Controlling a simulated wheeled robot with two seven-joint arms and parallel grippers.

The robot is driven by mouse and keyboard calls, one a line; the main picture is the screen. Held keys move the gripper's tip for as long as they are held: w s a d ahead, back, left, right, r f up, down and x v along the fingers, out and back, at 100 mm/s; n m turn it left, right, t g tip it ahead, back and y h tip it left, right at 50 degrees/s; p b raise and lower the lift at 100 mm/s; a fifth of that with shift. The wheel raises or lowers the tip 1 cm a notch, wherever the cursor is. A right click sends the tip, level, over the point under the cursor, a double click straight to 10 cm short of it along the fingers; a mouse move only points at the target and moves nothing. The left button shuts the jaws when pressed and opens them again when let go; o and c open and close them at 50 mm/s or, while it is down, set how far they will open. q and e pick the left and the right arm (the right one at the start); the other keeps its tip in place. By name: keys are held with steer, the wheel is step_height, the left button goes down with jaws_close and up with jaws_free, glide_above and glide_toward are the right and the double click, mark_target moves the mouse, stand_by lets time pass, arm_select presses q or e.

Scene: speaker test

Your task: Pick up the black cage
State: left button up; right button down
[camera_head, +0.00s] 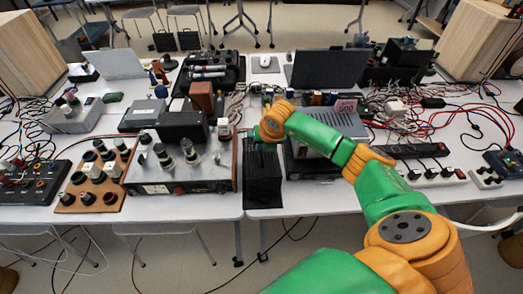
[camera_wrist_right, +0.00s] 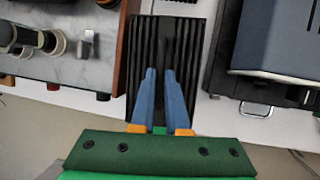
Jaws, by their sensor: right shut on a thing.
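The black cage (camera_head: 262,182) is a dark ribbed box at the front edge of the table, in the middle of the head view. It also shows in the right wrist view (camera_wrist_right: 142,35), standing between a tube amplifier and a grey device. My right gripper (camera_wrist_right: 160,72) reaches over the cage with its two blue fingers close together, shut on part of it. The exact contact at the fingertips is hard to see. In the head view my wrist hides the far end of the cage. My left gripper is not in view.
The tube amplifier (camera_head: 180,187) stands close on the left of the cage. A grey device (camera_head: 310,148) is close on its right. Power strips (camera_head: 430,177) and red cables lie farther right. Open floor shows in front of the table.

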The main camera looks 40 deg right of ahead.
steer(key=shift+r+b, duration=0.35)
steer(key=shift+w+r+b, duration=0.1)
steer(key=shift+r+b, duration=0.55)
steer(key=shift+r, duration=0.1)
steer(key=s+a+r+b, duration=0.2)
steer(key=s+a+r, duration=0.4)
steer(key=s+r, duration=0.4)
steer(key=s, duration=0.2)
steer(key=shift+s+a+r+b, duration=0.15)
steer(key=shift+s+r+b, duration=0.15)
steer(key=shift+s+b, duration=0.1)
